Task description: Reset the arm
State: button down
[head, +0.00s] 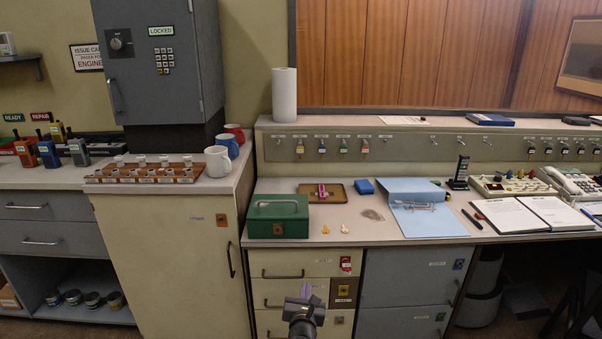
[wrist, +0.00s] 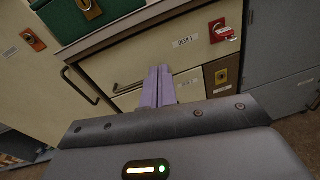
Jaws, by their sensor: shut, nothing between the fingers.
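My gripper (head: 305,291) is low in the head view, in front of the cream drawers under the desk. In the wrist view my gripper (wrist: 158,72) shows its two pale purple fingers side by side, shut with nothing between them. The fingers point toward the drawer fronts (wrist: 150,55). I cannot tell from the pictures whether the fingertips touch the drawers. My arm (head: 304,325) is mostly below the head view's lower edge.
Above my gripper, the desk bears a green cash box (head: 278,217), a brown tray (head: 322,188) and a blue folder (head: 424,207). A cream cabinet (head: 165,265) stands left; grey drawers (head: 405,275) stand right.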

jog(key=s+d+f+m+g+h, duration=0.15)
jog(key=s+d+m+g, duration=0.25)
jog(key=d+m, duration=0.4)
jog(key=s+d+f+m+g+h, duration=0.15)
jog(key=s+d+m+g, duration=0.35)
jog(key=m, duration=0.5)
jog(key=s+d+r+m+g+y, duration=0.1)
jog(key=s+r+m+g+y, duration=0.15)
jog(key=s+r+m, duration=0.7)
jog(key=s+r+m+g+y, duration=0.25)
jog(key=s+r+m, duration=0.3)
jog(key=s, duration=0.65)
notch_tip(320, 180, up, 25)
jog(key=p, duration=2.5)
jog(key=shift+s+d+m+g+h, duration=0.15)
jog(key=shift+m+g+h, duration=0.15)
jog(key=shift+m+h, duration=0.1)
jog(key=shift+f, duration=0.1)
